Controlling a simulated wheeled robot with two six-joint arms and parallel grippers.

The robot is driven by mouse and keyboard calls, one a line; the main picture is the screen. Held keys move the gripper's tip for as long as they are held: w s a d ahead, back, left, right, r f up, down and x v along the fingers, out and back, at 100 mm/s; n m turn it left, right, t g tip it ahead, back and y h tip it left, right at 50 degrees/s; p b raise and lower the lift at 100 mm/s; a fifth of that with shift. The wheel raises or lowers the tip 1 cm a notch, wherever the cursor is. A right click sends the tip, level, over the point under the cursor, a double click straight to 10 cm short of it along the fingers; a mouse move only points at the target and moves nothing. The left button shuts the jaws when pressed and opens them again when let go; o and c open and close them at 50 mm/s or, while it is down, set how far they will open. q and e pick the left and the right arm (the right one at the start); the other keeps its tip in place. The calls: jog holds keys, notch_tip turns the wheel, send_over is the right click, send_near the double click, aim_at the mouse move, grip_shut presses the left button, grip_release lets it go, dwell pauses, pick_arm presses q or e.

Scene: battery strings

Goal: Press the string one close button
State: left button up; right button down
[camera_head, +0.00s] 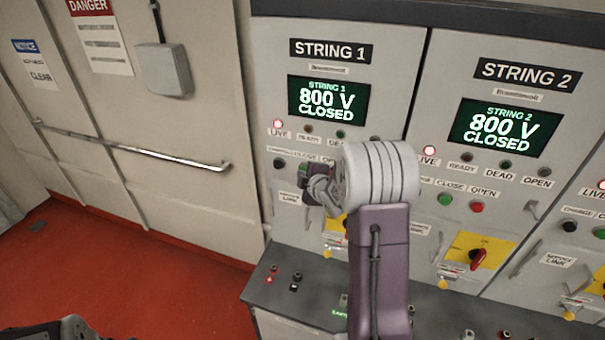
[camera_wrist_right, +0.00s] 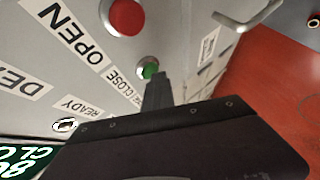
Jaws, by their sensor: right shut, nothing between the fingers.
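The STRING 1 panel (camera_head: 273,103) has a lit screen (camera_head: 328,101) reading "STRING 1 800 V CLOSED". Its green close button (camera_wrist_right: 148,67) shows in the right wrist view, beside the CLOSE label. My right gripper (camera_head: 306,182) is at the close button in the head view and hides much of it. In the wrist view the shut, empty fingertips (camera_wrist_right: 158,78) are right at the button's lower edge. I cannot tell whether they press it.
The red open button (camera_wrist_right: 125,16) is close to the close button. A STRING 2 panel (camera_head: 445,112) stands to the right, its screen (camera_head: 505,127) also reading closed. A grey ledge (camera_head: 262,291) runs below the panels. Red floor (camera_head: 130,280) lies open at left.

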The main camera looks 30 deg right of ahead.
jog(key=s+a+b, duration=0.1)
jog(key=s+a, duration=0.1)
jog(key=s+a+b, duration=0.1)
jog(key=a, duration=0.1)
jog(key=shift+s+a+b, duration=0.15)
jog(key=shift+s+b, duration=0.2)
jog(key=shift+b, duration=0.05)
jog(key=shift+f, duration=0.15)
